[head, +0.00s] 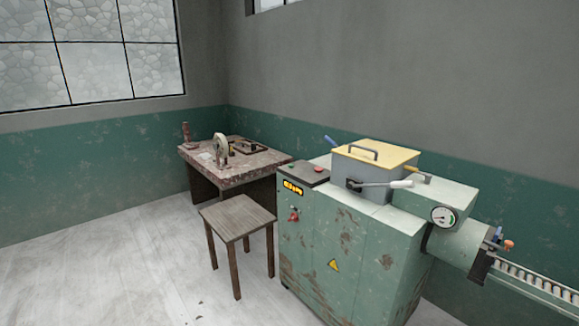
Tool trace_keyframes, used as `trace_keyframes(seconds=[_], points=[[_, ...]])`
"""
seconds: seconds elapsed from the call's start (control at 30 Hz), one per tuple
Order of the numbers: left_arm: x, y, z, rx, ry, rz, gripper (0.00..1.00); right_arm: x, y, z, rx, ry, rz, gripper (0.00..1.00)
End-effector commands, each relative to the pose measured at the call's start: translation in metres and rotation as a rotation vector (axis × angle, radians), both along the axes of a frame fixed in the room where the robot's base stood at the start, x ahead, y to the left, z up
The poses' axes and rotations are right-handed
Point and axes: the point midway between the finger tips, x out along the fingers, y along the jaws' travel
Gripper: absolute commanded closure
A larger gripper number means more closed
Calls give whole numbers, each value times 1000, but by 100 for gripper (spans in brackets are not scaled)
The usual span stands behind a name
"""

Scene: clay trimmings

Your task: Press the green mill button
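The mill (345,245) is a worn pale-green machine at the right of the head view. A dark control panel (305,177) sits on its top left corner. A small green button (291,167) is on the panel's left part, and a red button (319,169) is on its right. Neither of my grippers is in view, and nothing touches the panel.
A wooden stool (238,214) stands close to the mill's left side. A cluttered table (230,180) is behind it. A grey hopper with a yellow lid (375,153) and lever rises right of the panel. The floor at left is clear.

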Motion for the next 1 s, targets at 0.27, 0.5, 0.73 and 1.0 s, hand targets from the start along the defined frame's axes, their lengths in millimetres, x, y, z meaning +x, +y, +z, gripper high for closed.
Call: trace_keyframes(seconds=[0.27, 0.5, 0.73, 1.0], points=[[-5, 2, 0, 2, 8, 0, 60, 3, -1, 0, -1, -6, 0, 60], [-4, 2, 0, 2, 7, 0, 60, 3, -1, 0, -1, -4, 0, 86], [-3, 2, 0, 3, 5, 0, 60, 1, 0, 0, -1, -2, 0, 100], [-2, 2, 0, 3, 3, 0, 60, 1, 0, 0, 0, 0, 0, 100]])
